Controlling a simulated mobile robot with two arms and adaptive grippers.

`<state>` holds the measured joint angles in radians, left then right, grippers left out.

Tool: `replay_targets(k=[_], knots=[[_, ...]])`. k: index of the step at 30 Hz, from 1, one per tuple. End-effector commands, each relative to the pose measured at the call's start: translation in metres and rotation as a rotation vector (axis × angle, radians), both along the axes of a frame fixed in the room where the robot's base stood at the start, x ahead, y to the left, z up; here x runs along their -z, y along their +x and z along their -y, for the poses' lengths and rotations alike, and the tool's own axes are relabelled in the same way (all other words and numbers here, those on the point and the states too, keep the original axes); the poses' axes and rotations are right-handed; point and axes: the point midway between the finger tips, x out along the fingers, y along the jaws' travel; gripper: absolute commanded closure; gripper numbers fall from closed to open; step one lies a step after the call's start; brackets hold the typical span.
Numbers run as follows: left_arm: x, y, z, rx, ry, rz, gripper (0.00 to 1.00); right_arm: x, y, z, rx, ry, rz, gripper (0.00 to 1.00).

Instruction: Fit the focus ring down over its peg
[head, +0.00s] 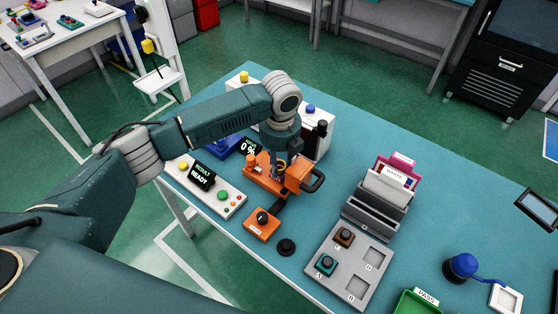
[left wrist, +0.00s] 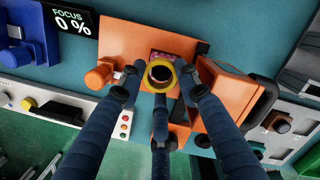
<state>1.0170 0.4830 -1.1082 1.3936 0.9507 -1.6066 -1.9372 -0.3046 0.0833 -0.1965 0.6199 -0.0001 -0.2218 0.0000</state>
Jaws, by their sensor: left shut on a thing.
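The yellow focus ring (left wrist: 160,88) is between the fingers of my left gripper (left wrist: 158,84), above the orange fixture (left wrist: 222,82) in the left wrist view. Its opening looks dark inside. My left gripper (head: 280,168) is shut on the ring, over the orange fixture (head: 256,180) in the head view, where a bit of the yellow ring (head: 281,163) shows between the fingers. I cannot make out the peg; the ring and fingers cover that spot, so I cannot tell whether the ring is around it. My right gripper is not in view.
The focus display (left wrist: 70,20) reads 0 %. A result panel (head: 203,176) reads READY. An orange knob box (head: 262,223), a black puck (head: 286,247) and a grey tray (head: 333,290) stand near the front. A grey card holder (head: 372,220) stands to the right.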

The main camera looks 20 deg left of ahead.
Motion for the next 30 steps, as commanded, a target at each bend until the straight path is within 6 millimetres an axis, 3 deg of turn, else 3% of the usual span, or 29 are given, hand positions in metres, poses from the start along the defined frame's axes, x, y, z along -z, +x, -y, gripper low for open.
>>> replay_targets(k=[21, 22, 23, 30], knots=[[0.012, 0.000, 0.000, 0.001, -0.001, 0.000, 0.85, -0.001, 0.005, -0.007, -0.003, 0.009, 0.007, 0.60], [0.012, 0.000, 0.001, 0.001, -0.001, -0.001, 0.64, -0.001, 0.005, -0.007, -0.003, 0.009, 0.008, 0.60], [0.012, 0.000, 0.001, 0.001, -0.001, 0.000, 0.59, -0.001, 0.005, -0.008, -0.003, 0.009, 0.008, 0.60], [0.012, 0.000, 0.001, 0.001, -0.001, 0.000, 0.59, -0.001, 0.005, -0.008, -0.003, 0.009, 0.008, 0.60]])
